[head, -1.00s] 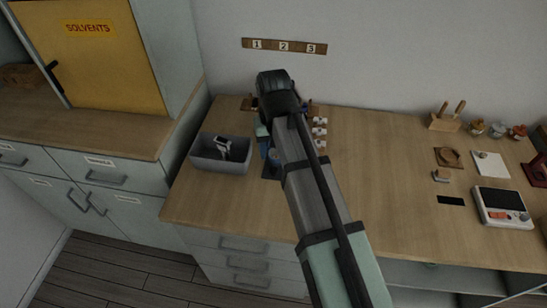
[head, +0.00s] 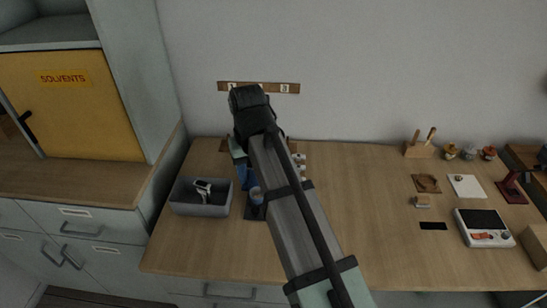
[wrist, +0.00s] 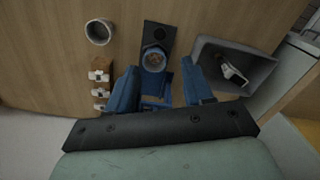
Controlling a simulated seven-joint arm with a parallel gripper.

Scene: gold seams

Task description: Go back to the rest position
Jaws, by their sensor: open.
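My gripper (wrist: 160,78) is open in the wrist view, with its two blue fingers apart and nothing held between them. In the head view my arm reaches over the left part of the bench, and blue parts of the gripper (head: 243,176) show beside it. A small round cup (wrist: 154,60) stands on a dark mat (wrist: 152,33), seen between and beyond the fingertips.
A grey bin (head: 200,208) holding a white-and-dark object stands left of the mat. Small white pieces (wrist: 99,92) and a pale round vessel (wrist: 98,32) are on the other side. A scale (head: 484,229) and tools stand at the right. The middle of the bench (head: 365,205) is clear.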

